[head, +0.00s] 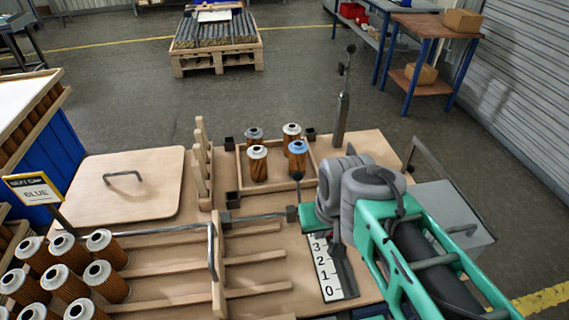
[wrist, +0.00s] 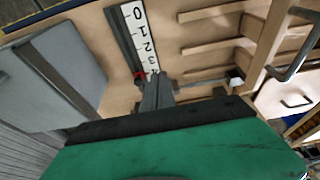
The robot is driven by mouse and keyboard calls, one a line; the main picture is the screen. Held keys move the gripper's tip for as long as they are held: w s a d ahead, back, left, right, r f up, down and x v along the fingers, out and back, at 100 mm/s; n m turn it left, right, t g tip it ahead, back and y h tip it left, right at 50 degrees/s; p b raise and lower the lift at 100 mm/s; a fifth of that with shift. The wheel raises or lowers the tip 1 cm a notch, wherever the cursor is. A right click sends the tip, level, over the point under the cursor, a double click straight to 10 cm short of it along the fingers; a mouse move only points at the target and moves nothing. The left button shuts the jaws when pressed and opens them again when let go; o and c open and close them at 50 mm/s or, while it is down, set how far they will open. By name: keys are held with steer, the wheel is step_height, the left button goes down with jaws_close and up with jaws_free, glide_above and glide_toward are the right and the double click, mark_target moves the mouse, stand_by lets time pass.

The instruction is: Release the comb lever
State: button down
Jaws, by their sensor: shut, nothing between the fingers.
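My gripper (head: 335,240) is shut and empty, pointing down over the right side of the bench. In the wrist view its fingertips (wrist: 156,78) are close to the 3 end of a white number scale (wrist: 138,35). The scale (head: 323,268) also shows in the head view, with a dark rail beside it. A small red piece (wrist: 139,75) is beside the fingertips; I cannot tell whether they touch it. A black-knobbed lever (head: 298,177) stands upright left of my arm. The wooden comb (head: 219,270) has long teeth pointing right. My arm hides part of the bench.
A framed tray (head: 277,184) holds several filter cartridges, one blue-capped (head: 298,158). A tall grey post (head: 341,115) stands behind it. A grey lidded box (head: 450,215) is at the right. More cartridges (head: 65,280) stand at the left front, near a BLUE sign (head: 35,190).

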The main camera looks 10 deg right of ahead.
steer(key=w+r+p, duration=0.2)
steer(key=w+r, duration=0.1)
steer(key=w, duration=0.4)
steer(key=w+r+p, duration=0.2)
steer(key=w+r, duration=0.2)
steer(key=w, duration=0.3)
steer(key=w+f+n+g+p, duration=0.1)
steer(key=w+f, duration=0.3)
steer(key=w, duration=1.2)
steer(key=shift+a+n+g+y+p, duration=0.15)
steer(key=shift+n+g+y+p, duration=0.3)
steer(key=shift+p, duration=0.2)
steer(key=shift+w, duration=0.1)
step_height(320, 180, down, 9)
steer(key=s+p, duration=0.2)
steer(key=p, duration=0.2)
steer(key=shift+s, duration=0.25)
